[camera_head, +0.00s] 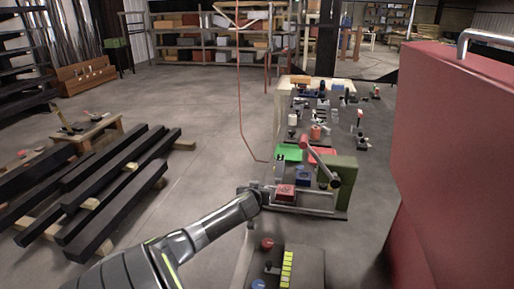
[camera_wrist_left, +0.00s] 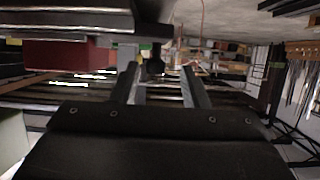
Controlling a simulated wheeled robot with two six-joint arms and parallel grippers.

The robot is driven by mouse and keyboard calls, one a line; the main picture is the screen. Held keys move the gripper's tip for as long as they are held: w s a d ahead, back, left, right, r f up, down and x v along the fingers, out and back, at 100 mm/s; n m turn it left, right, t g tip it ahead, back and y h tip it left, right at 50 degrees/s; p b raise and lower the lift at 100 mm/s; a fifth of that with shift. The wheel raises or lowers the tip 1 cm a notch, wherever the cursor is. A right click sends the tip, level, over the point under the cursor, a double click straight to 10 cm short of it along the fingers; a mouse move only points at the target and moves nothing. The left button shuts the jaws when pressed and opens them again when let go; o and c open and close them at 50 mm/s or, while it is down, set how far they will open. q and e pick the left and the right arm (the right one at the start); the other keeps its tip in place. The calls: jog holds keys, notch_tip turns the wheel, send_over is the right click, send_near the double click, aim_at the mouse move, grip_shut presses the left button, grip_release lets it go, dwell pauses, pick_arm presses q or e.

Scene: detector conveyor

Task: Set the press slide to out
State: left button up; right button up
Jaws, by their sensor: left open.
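I cannot tell how far the slide is out. My left gripper (camera_head: 258,194) is at the left end of these rails. In the left wrist view the gripper (camera_wrist_left: 159,76) has its two fingers apart. A dark knob (camera_wrist_left: 154,64) shows between or just beyond them; contact is unclear.
A control box (camera_head: 287,268) with red and blue knobs and yellow keys stands nearer me. A large red cabinet (camera_head: 450,150) fills the right side. Dark beams (camera_head: 105,185) lie on the left. Small parts crowd the table behind the press; floor left of it is clear.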

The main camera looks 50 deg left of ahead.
pick_arm(q)
jog(key=shift+d, duration=0.1)
jog(key=b+v, duration=0.1)
jog(key=v, duration=1.6)
jog(key=shift+s, duration=0.25)
jog(key=shift+f, duration=0.1)
